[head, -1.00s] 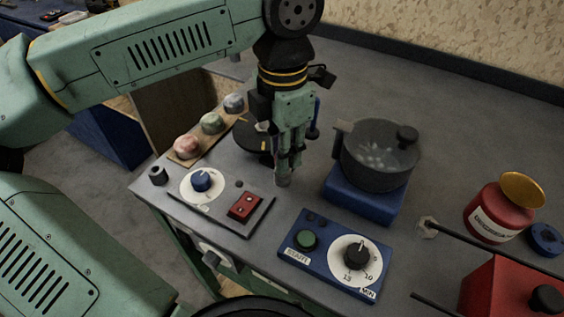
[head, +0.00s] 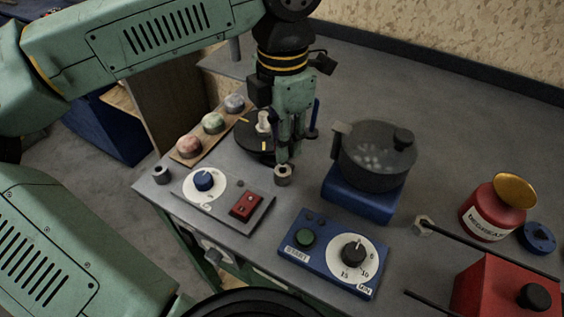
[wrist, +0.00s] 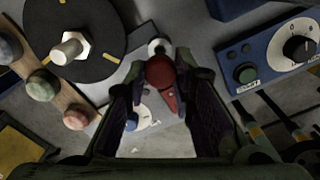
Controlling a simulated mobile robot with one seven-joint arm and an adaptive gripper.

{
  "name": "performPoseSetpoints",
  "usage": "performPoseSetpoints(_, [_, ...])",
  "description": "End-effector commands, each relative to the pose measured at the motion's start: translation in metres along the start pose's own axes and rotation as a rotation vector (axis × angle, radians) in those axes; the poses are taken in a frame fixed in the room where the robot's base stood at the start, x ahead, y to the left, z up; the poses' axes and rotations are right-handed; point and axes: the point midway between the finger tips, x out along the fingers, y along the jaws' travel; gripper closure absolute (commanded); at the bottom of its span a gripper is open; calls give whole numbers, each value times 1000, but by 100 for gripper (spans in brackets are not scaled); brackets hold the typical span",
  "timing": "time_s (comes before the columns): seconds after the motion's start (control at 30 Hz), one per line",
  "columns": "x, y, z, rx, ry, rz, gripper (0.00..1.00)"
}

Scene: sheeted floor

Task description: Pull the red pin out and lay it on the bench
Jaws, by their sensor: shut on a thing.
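My gripper (head: 285,158) is shut on the red pin, whose round dark-red head (wrist: 160,72) shows between the fingertips in the wrist view. In the head view the fingers hide the pin. The fingertips hang just above a short grey metal collar (head: 282,174) on the bench (head: 350,100); the collar also shows just beyond the pin in the wrist view (wrist: 157,46). The collar's top shows a dark opening. I cannot make out the pin's lower end. A second grey collar (head: 161,174) stands at the bench's left front corner, with a dark opening.
A panel with a blue knob (head: 204,180) and red switch (head: 246,205) lies in front. A blue timer box (head: 333,262) and a pot (head: 376,155) are to the right. A dark disc (head: 250,140) stands close behind the gripper. The back of the bench is clear.

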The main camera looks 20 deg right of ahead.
Motion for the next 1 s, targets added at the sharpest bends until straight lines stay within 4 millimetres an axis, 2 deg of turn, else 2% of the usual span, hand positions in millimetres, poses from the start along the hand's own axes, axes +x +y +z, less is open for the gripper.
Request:
performPoseSetpoints(0.57, [-7,0,0,0,0,1,100])
performPoseSetpoints(1.0, [-32,0,0,0,-1,1,100])
